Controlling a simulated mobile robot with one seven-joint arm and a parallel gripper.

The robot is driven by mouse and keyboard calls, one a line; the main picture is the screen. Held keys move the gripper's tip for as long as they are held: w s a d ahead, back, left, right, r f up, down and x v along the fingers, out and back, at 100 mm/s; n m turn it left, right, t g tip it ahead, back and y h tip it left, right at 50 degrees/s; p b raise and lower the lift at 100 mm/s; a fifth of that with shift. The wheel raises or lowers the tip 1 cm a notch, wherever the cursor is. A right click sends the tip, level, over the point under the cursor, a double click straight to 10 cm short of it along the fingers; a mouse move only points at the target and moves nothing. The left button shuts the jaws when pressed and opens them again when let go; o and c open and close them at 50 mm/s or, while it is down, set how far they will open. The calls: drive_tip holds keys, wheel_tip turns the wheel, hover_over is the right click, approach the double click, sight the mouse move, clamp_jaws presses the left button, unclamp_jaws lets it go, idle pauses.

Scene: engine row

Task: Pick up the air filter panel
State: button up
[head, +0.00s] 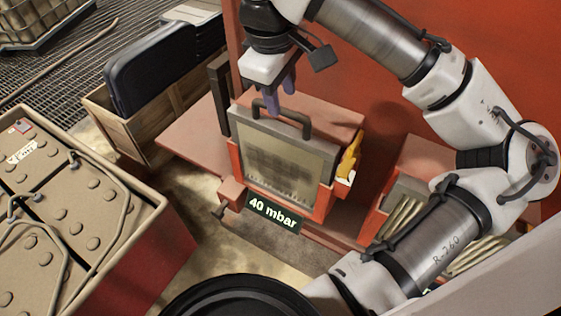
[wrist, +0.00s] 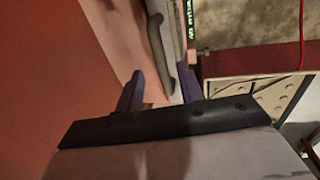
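The air filter panel (head: 287,165) stands upright in a red housing, with a pale mesh face in a grey frame and a dark handle (head: 282,113) on its top edge. My gripper (head: 283,88) is above the handle with its purple fingers pointing down, apart from it in the head view. In the wrist view my gripper (wrist: 160,75) has its two fingers spread, and the dark handle (wrist: 158,45) shows in line with the gap between them. The gripper is open and holds nothing. The panel's lower edge is hidden in the housing.
A green sign reading "40 mbar" (head: 273,213) is on the housing's front. A yellow item (head: 350,158) is at its right side. A wooden crate (head: 125,128) with a dark case (head: 160,65) stands at the left. A red wall (head: 470,40) rises behind the housing.

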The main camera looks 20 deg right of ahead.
sight(282, 108)
drive_tip(key=shift+w+d+f+p, duration=0.1)
drive_tip(key=shift+f+p, duration=0.1)
drive_tip(key=shift+f, duration=0.65)
drive_tip(key=shift+w+d+f+p, duration=0.1)
drive_tip(key=shift+d+f+p, duration=0.1)
drive_tip(key=shift+f, duration=0.7)
drive_tip(key=shift+w+d+f+p, duration=0.1)
drive_tip(key=shift+f+p, duration=0.1)
drive_tip(key=shift+f, duration=0.65)
clamp_jaws()
